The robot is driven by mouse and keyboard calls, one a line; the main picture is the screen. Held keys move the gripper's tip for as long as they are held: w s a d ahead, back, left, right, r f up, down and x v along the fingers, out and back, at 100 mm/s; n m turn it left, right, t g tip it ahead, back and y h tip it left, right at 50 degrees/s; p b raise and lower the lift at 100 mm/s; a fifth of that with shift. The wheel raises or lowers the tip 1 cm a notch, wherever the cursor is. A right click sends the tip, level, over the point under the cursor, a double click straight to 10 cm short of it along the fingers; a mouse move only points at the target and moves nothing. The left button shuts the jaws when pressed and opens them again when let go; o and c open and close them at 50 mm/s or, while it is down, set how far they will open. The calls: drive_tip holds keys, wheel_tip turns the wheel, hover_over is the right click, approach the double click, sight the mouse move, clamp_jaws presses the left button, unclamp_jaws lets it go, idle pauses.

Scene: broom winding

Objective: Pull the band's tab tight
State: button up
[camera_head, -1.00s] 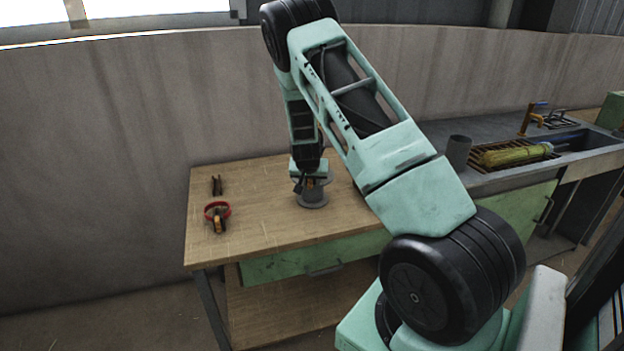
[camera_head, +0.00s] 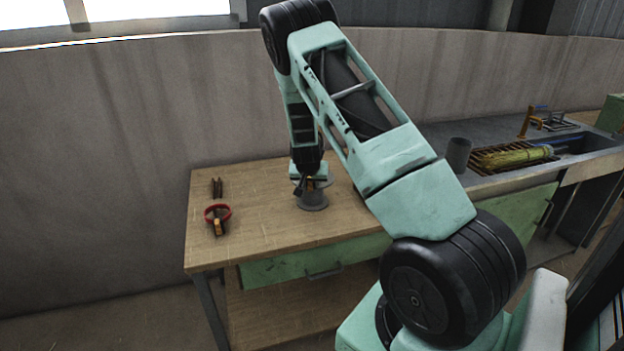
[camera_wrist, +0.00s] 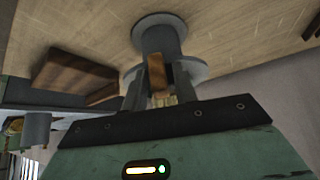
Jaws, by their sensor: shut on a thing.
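My gripper (camera_wrist: 159,98) is shut on a short orange-brown piece (camera_wrist: 157,73) with pale straw-like ends between the fingers. I cannot tell whether this piece is the band's tab. It is in front of a grey spool-shaped stand (camera_wrist: 160,38) with wide flanges. In the head view the gripper (camera_head: 309,186) points down at the top of this stand (camera_head: 312,200), on the wooden table. A red ring (camera_head: 227,209) lies at the table's left with an orange-and-dark tool at it (camera_head: 219,227). I cannot tell whether the ring is the band.
Dark pliers-like tools (camera_head: 217,187) lie behind the ring on the table (camera_head: 262,215). To the right, a yellow-green bundle (camera_head: 515,156) lies on a rack by the sink, near a grey cup (camera_head: 459,153). The table between ring and stand is clear.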

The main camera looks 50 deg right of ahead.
drive_tip(key=shift+s+a, duration=0.15)
drive_tip(key=shift+a, duration=0.15)
drive_tip(key=shift+s+a+f, duration=0.1)
drive_tip(key=shift+s+a, duration=0.15)
drive_tip(key=shift+a, duration=0.1)
drive_tip(key=shift+s+a, duration=0.1)
drive_tip(key=shift+a, duration=0.05)
clamp_jaws()
drive_tip(key=shift+s+a, duration=0.5)
drive_tip(key=shift+a, duration=0.2)
drive_tip(key=shift+s+a, duration=0.2)
drive_tip(key=shift+a, duration=0.05)
drive_tip(key=shift+s+a, duration=0.55)
drive_tip(key=shift+a, duration=0.2)
drive_tip(key=shift+s+a, duration=0.5)
drive_tip(key=shift+a, duration=0.3)
drive_tip(key=o, duration=1)
unclamp_jaws()
